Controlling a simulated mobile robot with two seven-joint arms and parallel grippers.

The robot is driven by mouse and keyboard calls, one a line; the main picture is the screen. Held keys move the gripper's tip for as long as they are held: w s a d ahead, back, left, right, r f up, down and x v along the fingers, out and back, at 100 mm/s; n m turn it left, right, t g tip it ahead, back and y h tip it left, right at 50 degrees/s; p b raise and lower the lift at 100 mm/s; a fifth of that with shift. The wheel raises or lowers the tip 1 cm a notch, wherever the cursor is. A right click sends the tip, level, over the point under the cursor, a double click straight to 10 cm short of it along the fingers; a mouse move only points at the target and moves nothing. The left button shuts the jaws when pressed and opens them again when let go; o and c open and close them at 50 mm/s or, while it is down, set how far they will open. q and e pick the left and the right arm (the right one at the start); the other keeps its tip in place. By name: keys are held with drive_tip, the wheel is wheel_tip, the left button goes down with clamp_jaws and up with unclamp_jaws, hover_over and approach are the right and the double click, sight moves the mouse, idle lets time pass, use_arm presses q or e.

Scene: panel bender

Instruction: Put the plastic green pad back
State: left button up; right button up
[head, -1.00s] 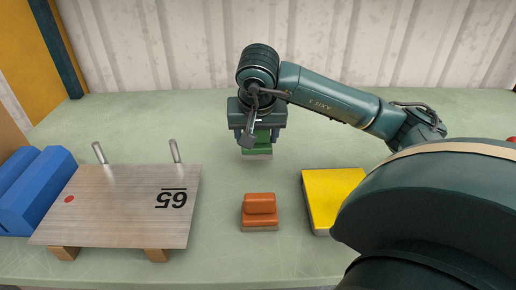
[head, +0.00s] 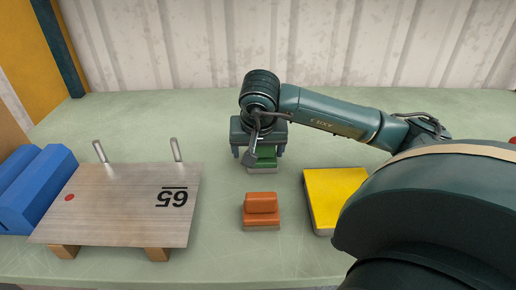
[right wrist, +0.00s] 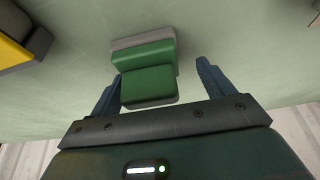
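The green pad (head: 263,162), a stepped green block on a grey base, stands upright on the pale green table behind the orange pad. My right gripper (head: 259,150) is over it, pointing down, with its fingers spread to either side. In the right wrist view the green pad (right wrist: 149,80) lies between the fingers (right wrist: 158,88). A clear gap shows at the right finger, and the left finger is close to the pad's edge; whether it touches I cannot tell. My left gripper is not in view.
An orange pad (head: 261,206) sits in front of the green one, and a yellow block (head: 333,192) to its right. A plate marked 65 (head: 125,205) with two upright pins rests on wooden blocks at left, beside blue blocks (head: 35,190). The back of the table is clear.

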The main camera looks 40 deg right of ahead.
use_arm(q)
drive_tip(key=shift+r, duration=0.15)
use_arm(e)
drive_tip(key=shift+r, duration=0.3)
use_arm(q)
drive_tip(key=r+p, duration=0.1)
drive_tip(key=p, duration=0.2)
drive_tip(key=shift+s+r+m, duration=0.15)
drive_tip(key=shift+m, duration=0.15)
use_arm(e)
drive_tip(key=v, duration=1.1)
drive_tip(key=shift+r, duration=0.35)
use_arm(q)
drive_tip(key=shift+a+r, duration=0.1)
use_arm(e)
drive_tip(key=shift+a, duration=0.1)
